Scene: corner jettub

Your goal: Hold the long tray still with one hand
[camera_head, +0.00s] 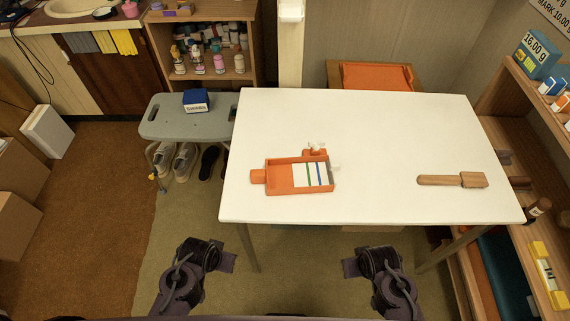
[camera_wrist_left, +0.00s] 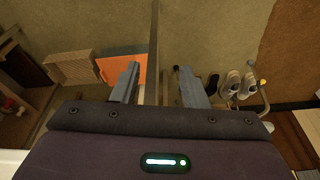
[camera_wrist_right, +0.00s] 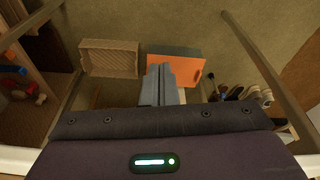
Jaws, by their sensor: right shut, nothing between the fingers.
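The long tray is an orange tray (camera_head: 281,178) lying on the left part of the white table in the head view. It has a tab at its left end and holds pale cards or blocks with blue and green stripes. A small orange and white piece (camera_head: 316,149) adjoins its back edge. My left gripper (camera_head: 229,258) is in front of the table's near edge, apart from the tray; its fingers stand apart and empty in the left wrist view (camera_wrist_left: 165,85). My right gripper (camera_head: 365,262) is also before the near edge; its fingers are together and empty in the right wrist view (camera_wrist_right: 160,85).
The white table (camera_head: 400,130) is mostly clear. A wooden mallet-like tool (camera_head: 452,180) lies at its right. A grey bench (camera_head: 160,120) with a blue box (camera_head: 196,100) stands at left, shoes beneath. Wooden shelves (camera_head: 520,130) border the right side.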

